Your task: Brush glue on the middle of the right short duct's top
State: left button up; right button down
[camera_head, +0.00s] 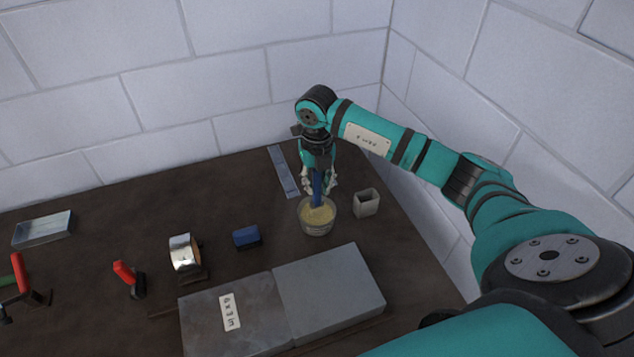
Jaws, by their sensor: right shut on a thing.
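My right gripper (320,183) is at the back of the table, shut on the blue handle of a brush (317,190). The brush points down into a round glue pot (317,222) with yellowish glue; its bristles are hidden in the pot. Two short ducts lie side by side at the front of the table. The right short duct (330,285) is plain grey, with a bare top. The left one (228,318) carries a white label reading like "6 x 3 in". My left gripper is not in view.
A small grey open holder (366,203) stands right of the pot. A long metal strip (284,172) lies behind it. A blue block (246,237), a tape roll (184,253), red-handled tools (124,272) and a metal piece (42,229) sit to the left.

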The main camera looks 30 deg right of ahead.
jog(key=shift+r+p, duration=2.25)
jog(key=shift+r, duration=1.3)
jog(key=shift+f, duration=0.15)
